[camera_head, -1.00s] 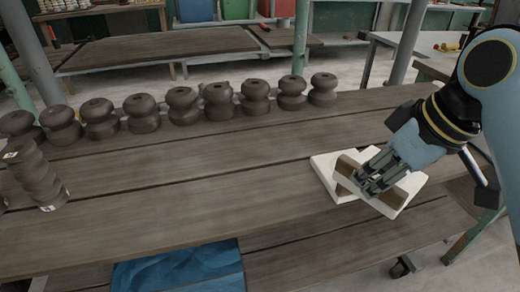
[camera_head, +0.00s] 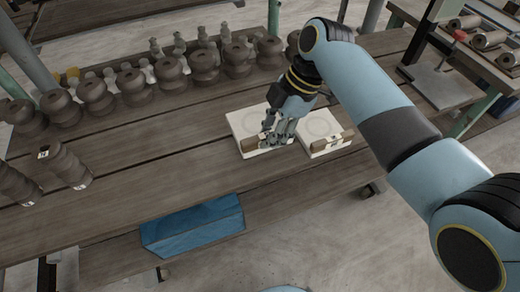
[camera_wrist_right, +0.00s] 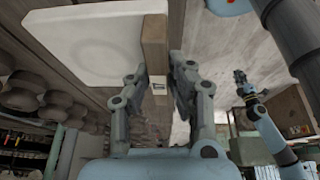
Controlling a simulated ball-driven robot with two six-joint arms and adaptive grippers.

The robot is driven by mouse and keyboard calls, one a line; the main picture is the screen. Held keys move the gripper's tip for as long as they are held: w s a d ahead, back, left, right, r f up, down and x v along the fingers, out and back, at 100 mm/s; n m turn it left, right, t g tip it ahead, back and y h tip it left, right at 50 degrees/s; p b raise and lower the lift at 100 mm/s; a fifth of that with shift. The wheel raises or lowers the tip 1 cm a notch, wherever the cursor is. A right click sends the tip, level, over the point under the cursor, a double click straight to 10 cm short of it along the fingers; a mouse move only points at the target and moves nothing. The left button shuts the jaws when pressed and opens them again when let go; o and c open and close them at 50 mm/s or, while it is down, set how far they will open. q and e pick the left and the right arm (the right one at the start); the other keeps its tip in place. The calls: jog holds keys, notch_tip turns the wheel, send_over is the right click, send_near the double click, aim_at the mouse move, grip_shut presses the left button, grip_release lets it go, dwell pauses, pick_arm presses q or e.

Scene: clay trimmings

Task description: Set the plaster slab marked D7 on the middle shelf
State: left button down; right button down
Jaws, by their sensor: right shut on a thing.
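Two white plaster slabs with brown bars along one edge lie side by side near the front edge of the bench: a left slab (camera_head: 243,124) and a right slab (camera_head: 318,123). My right gripper (camera_head: 270,138) is shut on the bar of the left slab, its fingers on either side. In the right wrist view this slab (camera_wrist_right: 95,40) and its bar (camera_wrist_right: 155,45) show; the small label is too small to read. I cannot tell whether the slab touches the bench. An arm that appears to be my left, with its gripper (camera_wrist_right: 241,82), shows small there; its jaws are unclear.
Dark, rounded clay pieces (camera_head: 135,85) stand in a row along the back of the bench (camera_head: 150,160), with more at the left. A blue bin (camera_head: 195,228) sits below the front edge. A rack with rolls (camera_head: 488,40) stands at the right. The bench's middle is clear.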

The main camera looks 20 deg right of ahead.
jog(key=s+a+f, duration=0.2)
jog(key=a, duration=0.1)
jog(key=shift+a+f+p, duration=0.1)
jog(key=shift+a+p, duration=0.05)
jog(key=shift+p, duration=0.15)
jog(key=shift+f, duration=0.25)
notch_tip(320, 180, down, 4)
jog(key=shift+r, duration=0.1)
jog(key=c, duration=1.2)
grip_release()
jog(key=shift+s, duration=0.1)
jog(key=shift+r, duration=0.1)
